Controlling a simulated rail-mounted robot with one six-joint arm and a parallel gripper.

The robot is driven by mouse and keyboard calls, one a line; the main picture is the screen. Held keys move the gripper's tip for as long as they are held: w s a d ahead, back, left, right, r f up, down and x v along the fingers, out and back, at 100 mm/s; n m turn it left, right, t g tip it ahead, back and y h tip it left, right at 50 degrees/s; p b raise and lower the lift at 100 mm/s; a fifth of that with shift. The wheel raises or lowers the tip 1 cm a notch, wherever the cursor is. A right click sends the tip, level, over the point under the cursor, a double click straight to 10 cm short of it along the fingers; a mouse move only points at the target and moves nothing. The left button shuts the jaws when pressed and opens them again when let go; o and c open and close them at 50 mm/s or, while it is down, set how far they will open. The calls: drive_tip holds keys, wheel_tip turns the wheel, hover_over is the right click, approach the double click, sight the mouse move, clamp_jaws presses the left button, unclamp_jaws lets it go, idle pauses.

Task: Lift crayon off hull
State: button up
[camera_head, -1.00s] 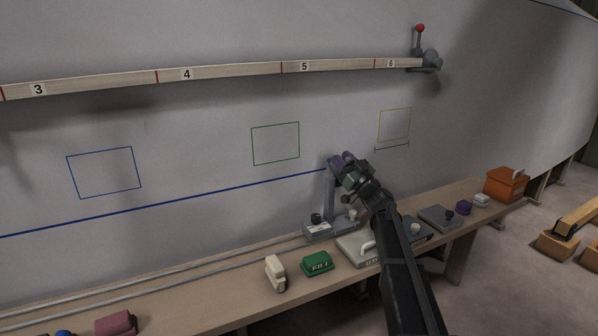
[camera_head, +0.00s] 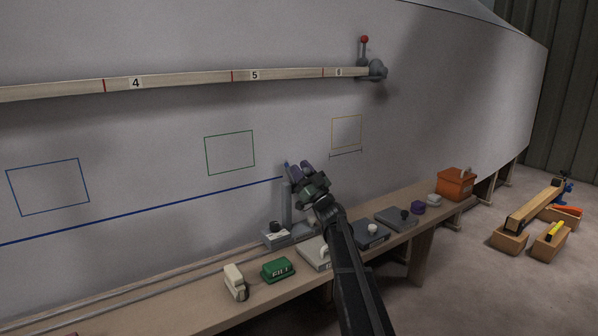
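The hull (camera_head: 180,130) is the large pale grey curved wall behind the bench. A blue line (camera_head: 140,216) runs along it, rising to the right, and ends beside my gripper (camera_head: 297,170). My gripper is at the hull side, with its purple-tipped fingers pointing toward the surface. The crayon cannot be made out clearly; only a small bluish bit shows at the fingertips. The fingers are too small and dark to tell whether they are closed on it or whether anything touches the hull.
A grey upright stand (camera_head: 286,203) rises below my gripper. The bench (camera_head: 262,308) carries a green block (camera_head: 278,269), a cream block (camera_head: 235,281), several grey plates and an orange box (camera_head: 455,184). A numbered batten (camera_head: 190,82) crosses the hull above.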

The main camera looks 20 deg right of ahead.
drive_tip(key=o, duration=0.4)
drive_tip(key=shift+s+d+f, duration=0.1)
drive_tip(key=shift+s+f, duration=0.1)
drive_tip(key=shift+f, duration=0.05)
drive_tip(key=s+d+f+b, duration=0.1)
drive_tip(key=s+d, duration=0.1)
drive_tip(key=s, duration=0.2)
drive_tip(key=s+d+f+b, duration=0.1)
drive_tip(key=s+d, duration=0.2)
drive_tip(key=s, duration=0.2)
drive_tip(key=s+d+f+b, duration=0.1)
drive_tip(key=s+d, duration=0.1)
drive_tip(key=s, duration=0.2)
drive_tip(key=shift+s+d, duration=0.15)
drive_tip(key=shift+d, duration=0.2)
drive_tip(key=shift+a+r, duration=0.1)
